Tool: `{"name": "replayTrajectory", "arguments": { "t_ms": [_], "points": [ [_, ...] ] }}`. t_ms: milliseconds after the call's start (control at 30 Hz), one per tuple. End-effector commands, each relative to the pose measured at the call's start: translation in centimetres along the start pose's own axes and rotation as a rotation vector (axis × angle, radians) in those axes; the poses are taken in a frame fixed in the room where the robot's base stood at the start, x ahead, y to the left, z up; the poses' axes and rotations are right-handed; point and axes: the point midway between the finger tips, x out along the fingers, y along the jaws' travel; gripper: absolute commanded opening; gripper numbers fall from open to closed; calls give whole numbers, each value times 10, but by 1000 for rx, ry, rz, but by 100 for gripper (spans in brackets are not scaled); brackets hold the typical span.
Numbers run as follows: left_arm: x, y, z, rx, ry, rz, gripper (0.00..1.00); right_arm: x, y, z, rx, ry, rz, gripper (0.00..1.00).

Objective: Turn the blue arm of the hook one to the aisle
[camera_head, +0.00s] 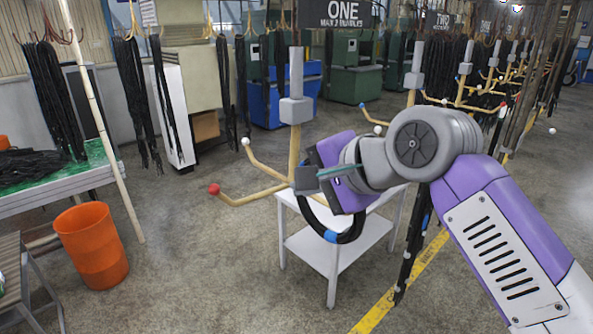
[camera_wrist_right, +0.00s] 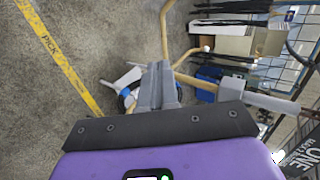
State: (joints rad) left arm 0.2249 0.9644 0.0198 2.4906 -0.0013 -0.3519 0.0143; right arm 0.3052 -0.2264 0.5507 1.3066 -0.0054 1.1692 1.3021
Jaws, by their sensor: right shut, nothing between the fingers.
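Hook one is a tan post with a grey block (camera_head: 296,110) under the sign ONE (camera_head: 343,14). One tan arm ends in a red ball (camera_head: 214,189), another in a white ball (camera_head: 246,141). No blue-tipped arm of this hook is clearly visible; my right gripper covers that side. My right gripper (camera_head: 305,181) is at the post's lower end, its fingers pointing left. In the right wrist view its grey fingers (camera_wrist_right: 157,84) are together and empty, close to the tan arms (camera_wrist_right: 190,79); contact cannot be told. A black hose with blue bands (camera_head: 351,234) hangs below. My left gripper is out of view.
A white table (camera_head: 336,247) stands below the hook. An orange bin (camera_head: 92,245) and a green-topped bench (camera_head: 70,181) are at left. A yellow floor line (camera_head: 428,252) runs along the right. The second hook (camera_head: 414,80) stands behind my right arm. Floor at left centre is clear.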

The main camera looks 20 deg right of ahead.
Motion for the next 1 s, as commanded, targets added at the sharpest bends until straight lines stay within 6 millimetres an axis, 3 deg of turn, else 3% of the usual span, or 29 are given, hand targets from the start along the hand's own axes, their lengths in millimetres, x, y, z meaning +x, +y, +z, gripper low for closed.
{"name": "replayTrajectory", "arguments": {
  "t_ms": [500,1000],
  "points": [
    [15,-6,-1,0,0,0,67,-38,27,0,0,0,-1,0],
    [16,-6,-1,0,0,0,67,-36,29,-1,0,-2,3,0]
  ]
}}
